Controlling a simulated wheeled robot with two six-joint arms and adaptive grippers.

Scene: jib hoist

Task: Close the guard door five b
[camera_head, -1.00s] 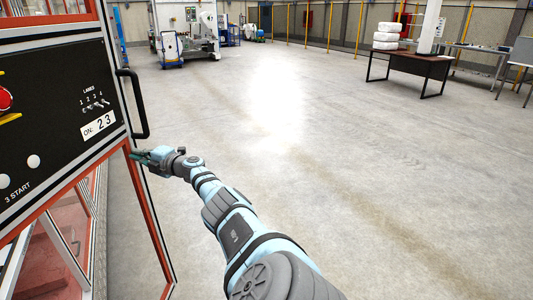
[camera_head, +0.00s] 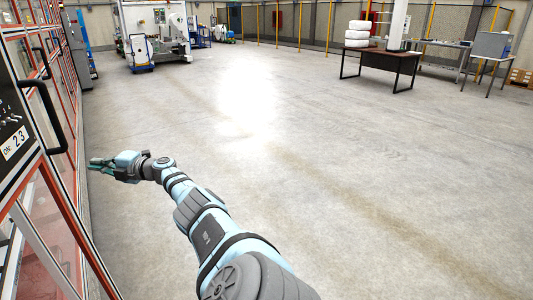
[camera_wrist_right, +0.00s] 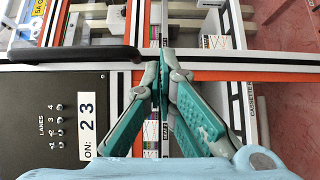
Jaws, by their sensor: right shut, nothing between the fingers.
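A red-and-grey framed guard door (camera_head: 66,205) with clear panes stands at the left edge of the head view, seen at a steep angle. It carries a black control panel (camera_head: 12,125) reading "ON: 23" and a black bar handle (camera_head: 50,108). The handle (camera_wrist_right: 70,54) and panel (camera_wrist_right: 45,115) also show in the right wrist view. My right gripper (camera_head: 92,165) is shut and empty, just right of the door's frame in the head view. In the wrist view its teal fingertips (camera_wrist_right: 165,65) meet in front of a frame seam; contact is unclear. My left gripper is not in view.
More framed panels and a grey cabinet (camera_head: 76,48) continue along the left. Open concrete floor (camera_head: 300,150) fills the middle. A brown table (camera_head: 382,57) with white rolls (camera_head: 357,34) stands at the back right, and machines (camera_head: 160,35) stand at the back.

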